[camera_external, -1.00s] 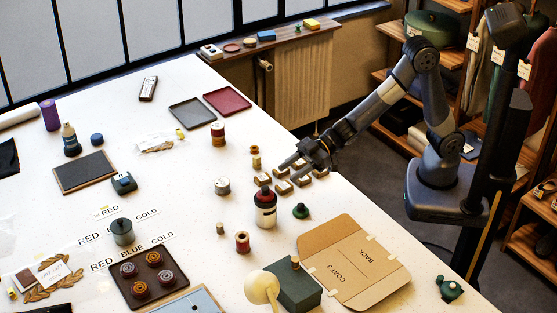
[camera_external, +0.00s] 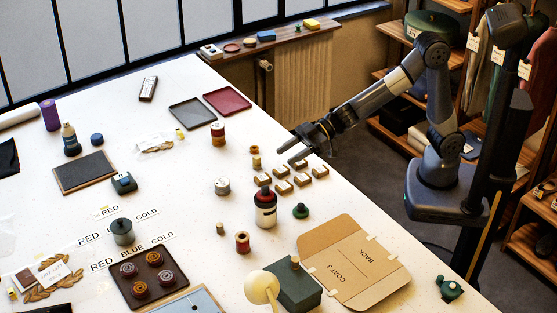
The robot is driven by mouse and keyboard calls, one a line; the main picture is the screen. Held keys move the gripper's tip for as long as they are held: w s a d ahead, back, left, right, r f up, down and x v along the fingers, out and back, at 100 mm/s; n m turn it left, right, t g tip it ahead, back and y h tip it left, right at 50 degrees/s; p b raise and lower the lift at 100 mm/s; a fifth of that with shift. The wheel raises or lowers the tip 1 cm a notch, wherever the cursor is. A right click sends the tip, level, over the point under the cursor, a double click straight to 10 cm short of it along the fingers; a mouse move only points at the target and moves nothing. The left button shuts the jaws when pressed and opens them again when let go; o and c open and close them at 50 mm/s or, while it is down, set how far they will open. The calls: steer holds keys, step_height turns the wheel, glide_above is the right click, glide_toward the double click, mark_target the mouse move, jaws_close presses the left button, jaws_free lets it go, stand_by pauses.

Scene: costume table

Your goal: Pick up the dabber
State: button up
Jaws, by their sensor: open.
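My gripper (camera_external: 286,156) is open and empty, above the table's right edge, with its fingers pointing left. Under and in front of it are several small wooden blocks (camera_external: 283,187) with pale tops. A small green knobbed piece (camera_external: 300,211) stands just beyond the blocks, nearer the camera; it may be the dabber, but I cannot tell for certain. A similar green piece (camera_external: 449,290) lies at the lower right. A bottle with a cream label and dark red top (camera_external: 265,209) stands to the left of the nearer green piece.
A cardboard folder (camera_external: 352,262) and green box (camera_external: 297,286) lie in front. The white table (camera_external: 190,215) has bare room left of the tin.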

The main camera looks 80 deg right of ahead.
steer(key=w+d+f+m+g+h+b, duration=0.1)
steer(key=w+d+f+m+h, duration=0.2)
steer(key=d+m, duration=0.5)
steer(key=w+d+f+m+g+h+b, duration=0.1)
steer(key=w+d+f+m+h, duration=0.15)
steer(key=d+m, duration=0.55)
steer(key=w+d+f+m+g+h+b, duration=0.15)
steer(key=w+d+f+m, duration=0.25)
steer(key=d+m, duration=0.45)
step_height(320, 180, up, 8)
steer(key=d+m+y+b, duration=0.2)
steer(key=m+y, duration=0.6)
glide_toward(258, 160)
steer(key=shift+w+d+y, duration=0.15)
steer(key=shift+d+y, duration=0.15)
steer(key=shift+d, duration=0.75)
steer(key=shift+a+f, duration=0.1)
steer(key=shift+f, duration=0.3)
steer(key=p+x, duration=0.2)
steer(key=x, duration=0.8)
steer(key=shift+w+a+f+p, duration=0.15)
steer(key=shift+a+f+p, duration=0.1)
steer(key=shift+p, duration=0.1)
steer(key=shift+d, duration=0.1)
